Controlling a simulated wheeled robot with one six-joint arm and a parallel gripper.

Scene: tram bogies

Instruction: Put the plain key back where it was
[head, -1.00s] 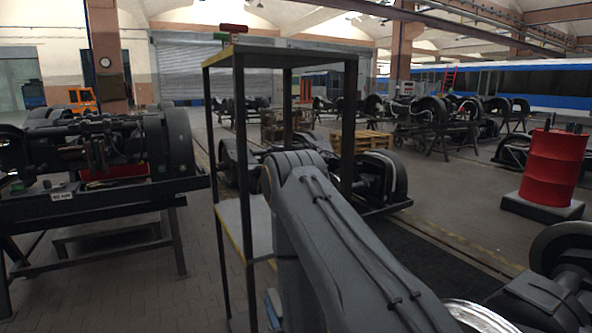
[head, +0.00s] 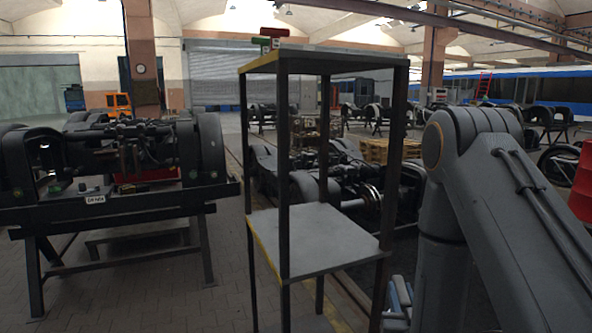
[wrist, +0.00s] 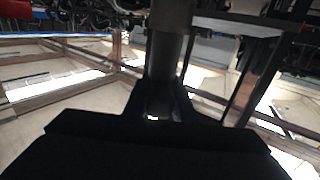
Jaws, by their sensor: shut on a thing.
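My gripper (wrist: 160,112) shows in the wrist view and is shut on a dark grey, round-bodied thing (wrist: 169,45) that runs up out of the picture. I cannot tell whether this is the plain key. In the head view my gripper is out of sight; only my arm shows at the right. No plain key can be made out in the head view. A small red thing (head: 274,32) and a small green thing (head: 266,43) are at the top of the shelf rack, too small to identify.
The metal shelf rack (head: 322,240) stands close in front, its middle shelf bare. A bogie stand (head: 115,215) with a small sign and a red tray (head: 146,175) is at the left. A red drum (head: 582,185) is at the right edge. Floor between stand and rack is clear.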

